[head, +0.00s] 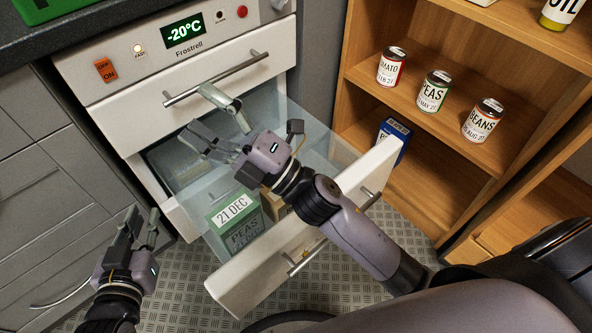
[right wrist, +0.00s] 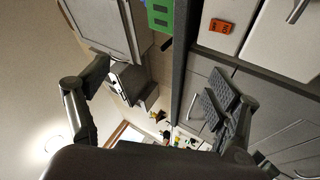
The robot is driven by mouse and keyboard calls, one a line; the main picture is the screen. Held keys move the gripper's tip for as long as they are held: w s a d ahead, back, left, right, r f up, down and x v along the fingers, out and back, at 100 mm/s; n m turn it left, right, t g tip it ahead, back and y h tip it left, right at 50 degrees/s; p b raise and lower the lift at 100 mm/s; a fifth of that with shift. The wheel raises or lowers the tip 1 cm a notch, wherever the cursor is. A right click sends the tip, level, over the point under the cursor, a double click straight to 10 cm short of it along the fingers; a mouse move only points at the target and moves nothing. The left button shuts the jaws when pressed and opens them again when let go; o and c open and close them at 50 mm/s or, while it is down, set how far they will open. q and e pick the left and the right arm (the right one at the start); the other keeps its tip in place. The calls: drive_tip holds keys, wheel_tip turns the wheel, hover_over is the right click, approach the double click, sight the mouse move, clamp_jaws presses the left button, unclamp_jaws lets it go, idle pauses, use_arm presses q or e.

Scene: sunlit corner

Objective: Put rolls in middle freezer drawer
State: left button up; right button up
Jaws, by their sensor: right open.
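The freezer (head: 165,60) has its top drawer (head: 130,110) shut. The drawer below it (head: 235,290) is pulled far out, with clear sides and a white front. A green PEAS box (head: 238,222) marked 21 DEC stands in it, beside a brown box (head: 272,205) mostly hidden by my right arm. I cannot tell whether the brown box holds rolls; no rolls label is readable. My right gripper (head: 246,132) is open and empty above the open drawer. Its spread fingers show in the right wrist view (right wrist: 155,100). My left gripper (head: 142,215) is open and empty, left of the drawer.
A wooden shelf at right (head: 470,160) holds TOMATO (head: 391,68), PEAS (head: 433,92) and BEANS (head: 482,120) cans. A blue box (head: 394,138) stands behind the drawer front. Grey cabinets (head: 50,190) flank the left. The top drawer's handle (head: 230,78) sticks out above my right gripper.

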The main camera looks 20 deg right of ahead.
drive_tip(key=d+f+m+h, duration=1.1)
drive_tip(key=d+m+h, duration=0.15)
drive_tip(key=m, duration=0.65)
drive_tip(key=s+d+f+m+g+h, duration=0.1)
drive_tip(key=s+f+m+g, duration=0.2)
drive_tip(key=f, duration=0.3)
drive_tip(key=shift+s+m, duration=0.3)
drive_tip(key=shift+m, duration=0.5)
drive_tip(key=shift+f, duration=0.1)
